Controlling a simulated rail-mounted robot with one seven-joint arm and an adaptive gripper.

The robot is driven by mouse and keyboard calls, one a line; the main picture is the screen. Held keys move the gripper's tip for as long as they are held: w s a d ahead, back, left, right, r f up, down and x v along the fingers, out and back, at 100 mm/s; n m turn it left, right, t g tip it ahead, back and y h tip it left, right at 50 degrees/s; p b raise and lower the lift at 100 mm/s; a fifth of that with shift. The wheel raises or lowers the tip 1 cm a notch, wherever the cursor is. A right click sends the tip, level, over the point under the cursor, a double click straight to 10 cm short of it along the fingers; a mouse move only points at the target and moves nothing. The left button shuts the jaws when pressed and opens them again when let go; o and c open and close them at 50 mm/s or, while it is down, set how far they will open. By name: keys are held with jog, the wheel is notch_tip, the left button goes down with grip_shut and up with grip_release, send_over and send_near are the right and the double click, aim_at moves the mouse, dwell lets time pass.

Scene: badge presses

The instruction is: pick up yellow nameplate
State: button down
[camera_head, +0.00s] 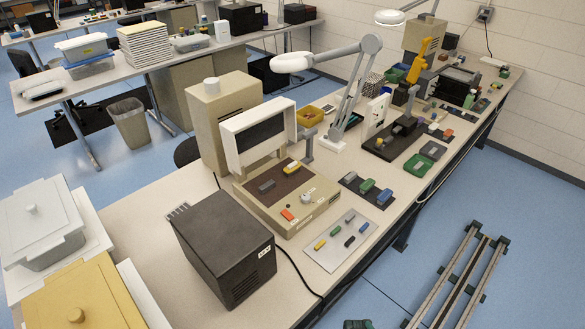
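A small yellow block (320,244), which looks like the yellow nameplate, lies on a light grey sheet (325,262) near the table's front edge.
A black box (222,245) stands left of the sheet, with a cable along the table edge. A dark mat (350,187) with coloured blocks lies behind the sheet. A lamp (345,95) arches over the table. A floor rail (457,280) runs at the right.

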jog(key=c, duration=1.9)
grip_release()
jog(key=o, duration=1.9)
